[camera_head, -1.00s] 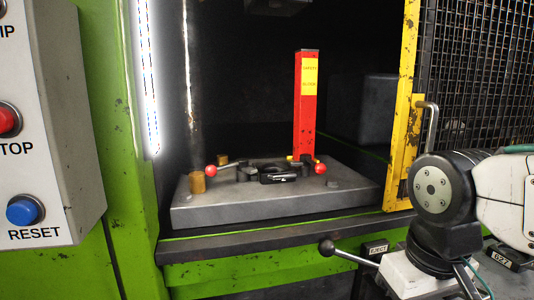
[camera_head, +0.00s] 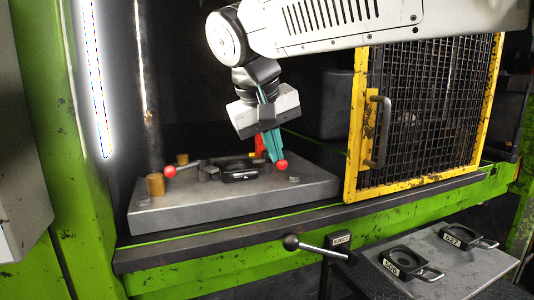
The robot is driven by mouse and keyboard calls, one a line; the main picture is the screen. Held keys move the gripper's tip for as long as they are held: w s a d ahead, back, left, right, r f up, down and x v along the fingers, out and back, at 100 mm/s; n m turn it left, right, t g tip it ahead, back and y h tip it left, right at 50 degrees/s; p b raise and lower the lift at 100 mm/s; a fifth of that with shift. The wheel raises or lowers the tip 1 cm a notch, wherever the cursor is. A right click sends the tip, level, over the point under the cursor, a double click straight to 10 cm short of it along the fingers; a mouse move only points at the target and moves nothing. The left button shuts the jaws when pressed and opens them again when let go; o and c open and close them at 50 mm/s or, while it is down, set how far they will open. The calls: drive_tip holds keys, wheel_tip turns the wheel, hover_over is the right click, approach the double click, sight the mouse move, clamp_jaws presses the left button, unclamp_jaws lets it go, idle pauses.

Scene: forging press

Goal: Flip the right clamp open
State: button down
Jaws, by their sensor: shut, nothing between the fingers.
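The right clamp shows as a red ball knob (camera_head: 281,166) at the right of the black die (camera_head: 238,171) on the grey bolster plate (camera_head: 160,219). My gripper (camera_head: 274,157), with teal fingers, is shut and empty. Its fingertips point down right at the red knob, overlapping it in the picture; I cannot tell whether they touch. The rest of the right clamp's lever is hidden behind my fingers. The left clamp (camera_head: 185,167), with its red knob at the left end, lies low beside the die.
A red block (camera_head: 259,146) is mostly hidden behind my gripper. The yellow mesh gate (camera_head: 430,110) stands to the right. A black ball-ended eject lever (camera_head: 310,247) sticks out in front. A side table (camera_head: 450,265) at lower right holds two black dies with handles.

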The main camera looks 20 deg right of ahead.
drive_tip(key=w+a+r+t+h, duration=0.1)
drive_tip(key=w+a+r, duration=0.4)
drive_tip(key=w, duration=0.1)
drive_tip(key=shift+w+a+m, duration=0.2)
drive_tip(key=shift+a+m, duration=0.1)
drive_tip(key=shift+a, duration=0.05)
approach(269, 160)
drive_tip(key=f, duration=0.1)
drive_tip(key=s+a+f, duration=0.1)
drive_tip(key=f, duration=0.1)
drive_tip(key=s+a+f, duration=0.1)
drive_tip(key=shift+a+f, duration=0.15)
drive_tip(key=d, duration=0.2)
drive_tip(key=shift+d+f, duration=0.15)
drive_tip(key=shift+d, duration=0.1)
drive_tip(key=shift+d+f, duration=0.15)
drive_tip(key=shift+d, duration=0.5)
